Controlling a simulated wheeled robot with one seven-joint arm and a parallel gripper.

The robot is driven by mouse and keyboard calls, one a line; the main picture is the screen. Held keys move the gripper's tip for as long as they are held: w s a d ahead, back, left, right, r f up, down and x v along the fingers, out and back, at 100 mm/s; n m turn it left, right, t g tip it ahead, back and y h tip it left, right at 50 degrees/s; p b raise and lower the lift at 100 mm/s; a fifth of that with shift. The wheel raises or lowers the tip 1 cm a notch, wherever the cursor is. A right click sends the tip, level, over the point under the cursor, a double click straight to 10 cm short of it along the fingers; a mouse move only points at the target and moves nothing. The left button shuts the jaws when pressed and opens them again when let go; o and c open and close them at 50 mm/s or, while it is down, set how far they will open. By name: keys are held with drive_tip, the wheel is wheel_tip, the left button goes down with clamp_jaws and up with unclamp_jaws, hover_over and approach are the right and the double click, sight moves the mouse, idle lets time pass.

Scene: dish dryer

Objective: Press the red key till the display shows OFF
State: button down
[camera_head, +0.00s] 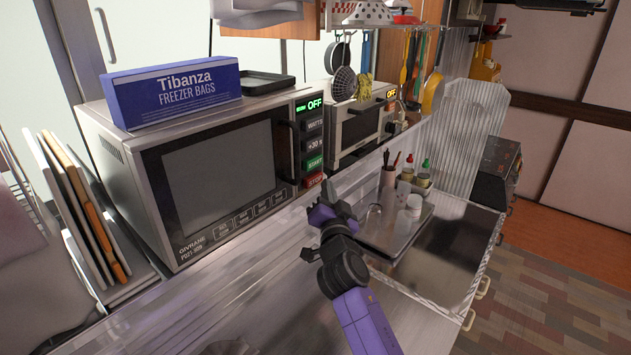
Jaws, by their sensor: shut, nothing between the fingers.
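A silver microwave (120,165) stands on the counter, with a column of keys on its right side. Its display (314,105) shows OFF in green. The red STOP key (315,180) is the lowest of the column, under the green START key (315,164). My gripper (327,188) is shut and empty, its tips just right of the red key in the picture. I cannot tell whether they touch it. A second, smaller appliance (355,130) stands behind to the right, with a small orange display (391,93) that appears to read OFF.
A blue freezer bags box (172,95) and a dark tray (262,83) lie on the microwave. Boards (75,200) stand in a rack at left. A metal tray (385,240) with bottles and a utensil cup (388,186) is right of my gripper. Counter before the microwave is mostly clear.

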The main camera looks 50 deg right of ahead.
drive_tip(key=shift+s+a+p, duration=0.15)
drive_tip(key=shift+s+p, duration=0.2)
drive_tip(key=shift+s, duration=2)
drive_tip(key=s+a+f+n+t+y, duration=0.2)
drive_tip(key=s+a+n, duration=0.15)
drive_tip(key=a, duration=0.35)
drive_tip(key=s+a+f+n+t+y, duration=0.1)
drive_tip(key=s+a+n+y, duration=0.15)
drive_tip(key=a+n, duration=0.35)
drive_tip(key=s+a+f+n+t+y, duration=0.2)
drive_tip(key=a+n+y, duration=0.1)
drive_tip(key=a, duration=0.6)
drive_tip(key=s+a+f+n+g+y, duration=0.1)
drive_tip(key=s+a+f+n+y, duration=0.1)
drive_tip(key=s+a, duration=0.5)
drive_tip(key=s+a+f+n+g+y, duration=0.2)
drive_tip(key=s+a+y, duration=0.3)
drive_tip(key=s, duration=1)
drive_tip(key=a, duration=0.3)
drive_tip(key=shift+s+f, duration=0.15)
drive_tip(key=shift+f, duration=0.25)
